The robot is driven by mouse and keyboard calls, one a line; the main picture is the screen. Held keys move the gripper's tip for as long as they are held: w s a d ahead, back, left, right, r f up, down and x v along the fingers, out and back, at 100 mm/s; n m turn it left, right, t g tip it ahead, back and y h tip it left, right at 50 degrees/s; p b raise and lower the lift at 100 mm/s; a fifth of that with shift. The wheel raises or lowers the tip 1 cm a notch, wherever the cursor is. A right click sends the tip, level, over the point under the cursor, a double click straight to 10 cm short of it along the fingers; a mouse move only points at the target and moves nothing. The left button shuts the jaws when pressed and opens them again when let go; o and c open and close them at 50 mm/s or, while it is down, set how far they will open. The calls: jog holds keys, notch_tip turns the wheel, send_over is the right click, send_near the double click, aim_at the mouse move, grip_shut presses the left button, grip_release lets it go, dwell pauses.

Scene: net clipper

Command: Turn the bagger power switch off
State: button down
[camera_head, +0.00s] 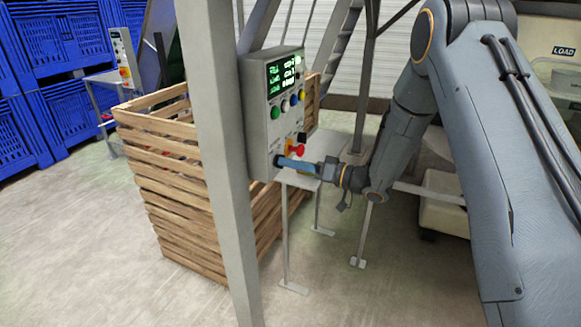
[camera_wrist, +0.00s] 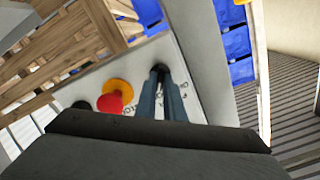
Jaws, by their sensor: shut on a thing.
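The grey control box (camera_head: 259,125) is mounted on a post and has a lit display, coloured buttons, a red mushroom button on yellow (camera_head: 297,150) and dark knobs. My gripper (camera_head: 279,161) reaches its lower face from the right. In the wrist view, the blue-grey fingers of my gripper (camera_wrist: 161,76) are close together at the panel, shut on a small dark switch knob (camera_wrist: 160,68). The fingers hide most of this knob, so its angle cannot be told. Printed lettering beside it is partly covered. The red button (camera_wrist: 110,102) is apart from the fingers.
A slatted wooden crate (camera_head: 165,150) stands behind the box and post (camera_head: 222,200). Another dark knob (camera_wrist: 82,104) is near the red button. Blue crates (camera_head: 60,45) are stacked at the far left. Open floor lies at the front left.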

jog(key=shift+s+n+b, duration=0.1)
jog(key=shift+n+b, duration=5.95)
jog(key=shift+n, duration=1.65)
jog(key=c, duration=1.9)
grip_release()
jog(key=shift+o, duration=0.2)
